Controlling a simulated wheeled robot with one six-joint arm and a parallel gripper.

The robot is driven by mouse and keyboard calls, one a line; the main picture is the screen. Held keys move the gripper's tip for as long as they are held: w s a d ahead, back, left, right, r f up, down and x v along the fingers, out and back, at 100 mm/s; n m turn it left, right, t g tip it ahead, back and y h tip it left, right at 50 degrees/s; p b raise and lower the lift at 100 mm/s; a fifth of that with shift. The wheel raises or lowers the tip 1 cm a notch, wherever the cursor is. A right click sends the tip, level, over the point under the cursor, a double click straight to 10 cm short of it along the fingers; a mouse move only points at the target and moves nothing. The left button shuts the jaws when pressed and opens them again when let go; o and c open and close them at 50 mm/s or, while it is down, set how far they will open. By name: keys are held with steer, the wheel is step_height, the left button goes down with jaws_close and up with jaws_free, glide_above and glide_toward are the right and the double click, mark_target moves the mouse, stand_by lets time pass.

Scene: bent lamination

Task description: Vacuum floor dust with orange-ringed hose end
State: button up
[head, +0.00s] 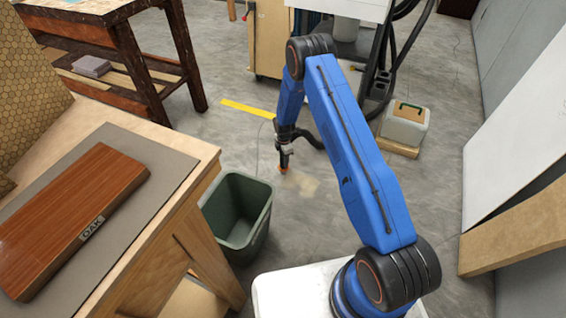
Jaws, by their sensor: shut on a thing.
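My gripper (284,148) is at the end of my blue arm, low over the floor in the middle of the head view. It is shut on the hose end, whose orange ring (284,170) shows just below it, at or very near the floor. The dark hose (310,138) runs off to the right behind my arm. A pale tan dust patch (303,184) lies on the grey floor right beside the orange ring, to its right. My arm hides part of the hose.
A green bin (238,212) stands open just left of the dust. A workbench with a grey mat (150,150) and an oak board (75,215) is at left. A box on a wooden base (404,126) stands right. Yellow tape (246,109) marks the floor.

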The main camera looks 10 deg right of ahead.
steer(key=shift+w+d, duration=0.25)
steer(key=shift+w, duration=0.1)
steer(key=shift+s+d, duration=2.35)
steer(key=shift+d, duration=0.8)
steer(key=shift+s+a, duration=1.75)
steer(key=shift+s, duration=0.8)
steer(key=shift+d, duration=5.05)
steer(key=shift+s+a, duration=1.8)
steer(key=shift+s, duration=0.5)
step_height(320, 180, up, 6)
